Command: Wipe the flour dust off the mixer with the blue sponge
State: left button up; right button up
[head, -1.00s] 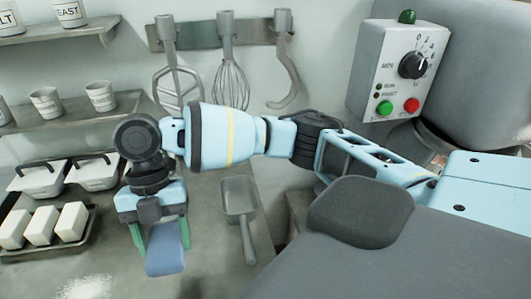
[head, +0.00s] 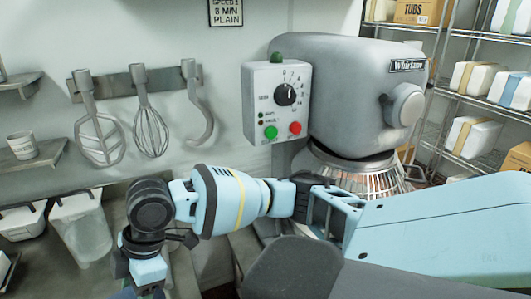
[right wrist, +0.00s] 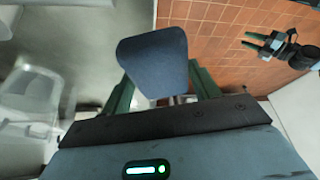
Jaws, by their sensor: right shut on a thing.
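The grey mixer (head: 345,110) stands right of centre in the head view, with a control box of buttons and a dial (head: 277,102) on its left side. I cannot make out flour dust on it. My right arm reaches across in front of its lower part. My right gripper (right wrist: 160,84) is shut on the blue sponge (right wrist: 155,58), which sticks out beyond the fingers in the right wrist view. In the head view the sponge is almost wholly below the frame. My left gripper (right wrist: 262,42) shows in the right wrist view with its fingers apart, empty, above the tiled floor.
A rack with a paddle, a whisk (head: 150,125) and a hook hangs on the wall left of the mixer. White tubs (head: 80,225) stand at lower left. Wire shelves (head: 470,80) with boxes and wrapped packages are at right. A metal bowl (head: 350,175) sits under the mixer head.

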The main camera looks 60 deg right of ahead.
jog(key=m, duration=0.1)
jog(key=d+m+t, duration=0.1)
jog(key=m, duration=0.1)
jog(key=shift+d+h, duration=0.1)
jog(key=shift+h, duration=0.2)
jog(key=m, duration=0.1)
jog(key=d+m+t, duration=0.1)
jog(key=m, duration=0.1)
jog(key=m+h, duration=0.1)
jog(key=m, duration=0.1)
jog(key=shift+w+d+r+t, duration=0.15)
jog(key=shift+w+d+t, duration=0.05)
jog(key=shift+w+t, duration=0.15)
jog(key=m+h, duration=0.1)
jog(key=m, duration=0.1)
jog(key=d+m+h, duration=0.1)
jog(key=m, duration=0.1)
jog(key=w+d+r+m, duration=0.1)
jog(key=m, duration=0.1)
jog(key=shift+d+m+t+h, duration=0.2)
jog(key=shift+m+t+h, duration=0.05)
jog(key=shift+m+h, duration=0.15)
jog(key=shift+s+f, duration=0.1)
jog(key=shift+s, duration=0.1)
